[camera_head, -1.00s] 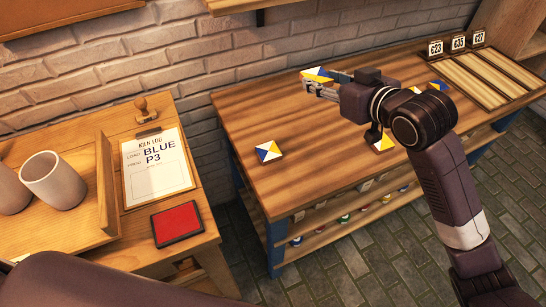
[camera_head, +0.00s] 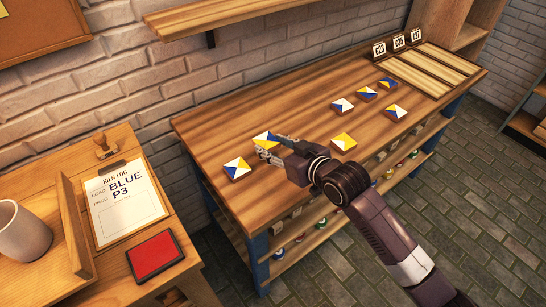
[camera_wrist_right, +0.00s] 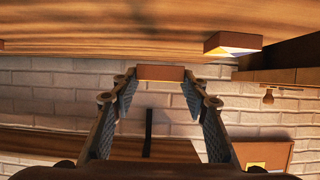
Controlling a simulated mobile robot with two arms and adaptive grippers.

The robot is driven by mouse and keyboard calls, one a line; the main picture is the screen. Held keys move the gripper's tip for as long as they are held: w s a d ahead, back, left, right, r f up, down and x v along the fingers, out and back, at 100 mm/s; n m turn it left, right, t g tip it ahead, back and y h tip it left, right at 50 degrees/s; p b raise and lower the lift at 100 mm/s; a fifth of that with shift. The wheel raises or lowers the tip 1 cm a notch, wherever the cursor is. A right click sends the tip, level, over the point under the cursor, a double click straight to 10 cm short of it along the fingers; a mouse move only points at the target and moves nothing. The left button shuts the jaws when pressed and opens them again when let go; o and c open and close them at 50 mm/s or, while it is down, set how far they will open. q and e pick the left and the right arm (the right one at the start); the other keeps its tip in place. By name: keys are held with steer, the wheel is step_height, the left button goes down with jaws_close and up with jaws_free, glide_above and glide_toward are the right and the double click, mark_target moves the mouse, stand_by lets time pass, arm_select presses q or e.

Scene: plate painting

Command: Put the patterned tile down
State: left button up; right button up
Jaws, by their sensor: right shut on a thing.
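My right gripper (camera_head: 268,146) is shut on a patterned tile (camera_head: 264,138) with blue, yellow and white triangles, over the left part of the wooden workbench (camera_head: 215,125). In the right wrist view the held tile (camera_wrist_right: 160,73) shows edge-on between the fingertips, close to the bench top; I cannot tell whether it touches. A similar tile (camera_head: 237,168) lies just left of the gripper, apart from the held one; one neighbouring tile also shows in the wrist view (camera_wrist_right: 233,43). My left gripper is not in view.
More tiles lie to the right: one (camera_head: 344,142) near the front edge, another (camera_head: 396,112), and several farther back (camera_head: 367,93). A slatted rack (camera_head: 432,70) with number cards stands at the far right. A side table holds a clipboard (camera_head: 125,205) and red pad (camera_head: 155,262).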

step_height(320, 180, down, 4)
steer(key=shift+r, duration=0.15)
steer(key=shift+f, duration=0.25)
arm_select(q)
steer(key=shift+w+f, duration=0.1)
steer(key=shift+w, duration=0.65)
arm_select(e)
steer(key=shift+f, duration=0.1)
steer(key=o, duration=1.2)
steer(key=shift+f, duration=0.1)
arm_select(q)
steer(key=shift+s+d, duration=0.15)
arm_select(e)
steer(key=shift+s+r, duration=0.15)
steer(key=shift+r, duration=0.1)
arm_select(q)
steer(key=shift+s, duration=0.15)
arm_select(e)
steer(key=v, duration=1.1)
steer(key=shift+s+d+r, duration=0.2)
steer(key=shift+s+d, duration=0.05)
steer(key=shift+s, duration=0.05)
